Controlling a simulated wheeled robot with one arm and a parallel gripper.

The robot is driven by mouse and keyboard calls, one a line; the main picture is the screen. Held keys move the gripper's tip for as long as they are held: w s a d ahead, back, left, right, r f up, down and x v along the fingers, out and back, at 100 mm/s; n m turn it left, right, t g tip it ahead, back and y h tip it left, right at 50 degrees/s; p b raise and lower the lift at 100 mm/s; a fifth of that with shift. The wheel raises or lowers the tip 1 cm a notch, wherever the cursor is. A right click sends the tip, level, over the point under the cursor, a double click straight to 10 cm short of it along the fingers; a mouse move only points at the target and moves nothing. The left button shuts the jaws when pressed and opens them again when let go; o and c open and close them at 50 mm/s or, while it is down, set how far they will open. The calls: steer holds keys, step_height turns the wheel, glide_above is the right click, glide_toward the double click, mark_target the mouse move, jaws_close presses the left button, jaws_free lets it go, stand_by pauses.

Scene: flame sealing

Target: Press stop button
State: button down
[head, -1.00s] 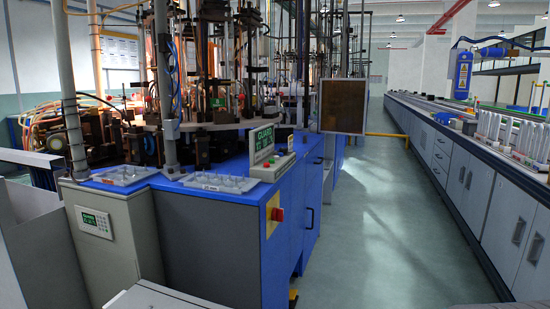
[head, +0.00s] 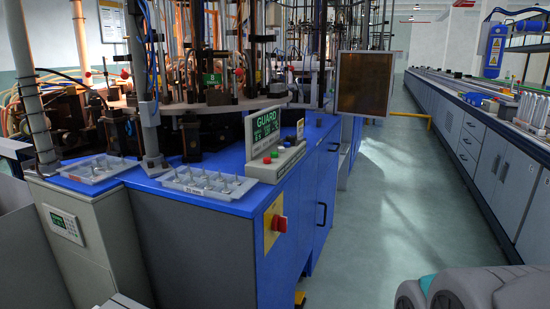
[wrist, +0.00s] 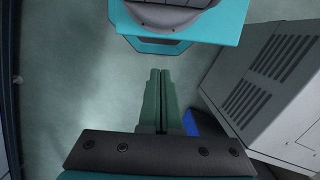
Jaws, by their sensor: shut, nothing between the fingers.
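The control panel (head: 252,168) with a green GUARD screen (head: 266,128) sits on the corner of the blue machine cabinet in the head view. A red button (head: 267,160) is at the left of its sloped front, with a green button (head: 275,154) beside it. A separate red switch (head: 279,224) is on a yellow plate on the cabinet side. It is not labelled, so I cannot tell which is the stop button. My gripper (wrist: 160,72) shows in the wrist view, fingers together and empty above the floor, away from the panel. The head view does not show its fingertips.
Two clear trays (head: 205,184) (head: 98,168) lie on the blue cabinet top. A grey keypad box (head: 65,225) is at the left. A framed dark panel (head: 362,83) stands beyond. The aisle floor (head: 385,200) is open. A grey vented cabinet (wrist: 265,85) is at the right in the wrist view.

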steer(key=w+a+r+n+t, duration=0.1)
steer(key=w+a+r+t, duration=0.15)
steer(key=w+r, duration=0.6)
step_height(320, 180, up, 30)
steer(key=m+t+y+p, duration=0.3)
steer(key=m+t+p, duration=0.1)
steer(key=m+t, duration=0.35)
glide_above(267, 160)
steer(key=shift+f+n+t, duration=0.2)
steer(key=shift+n+t, duration=0.1)
steer(key=shift+n, duration=0.05)
steer(key=shift+s, duration=0.1)
steer(key=shift+f, duration=0.1)
step_height(267, 160, down, 7)
steer(key=b, duration=0.5)
steer(key=shift+f+b, duration=0.2)
steer(key=shift+b, duration=0.1)
steer(key=shift+f+b, duration=0.65)
steer(key=shift+b, duration=0.15)
steer(key=shift+f, duration=0.1)
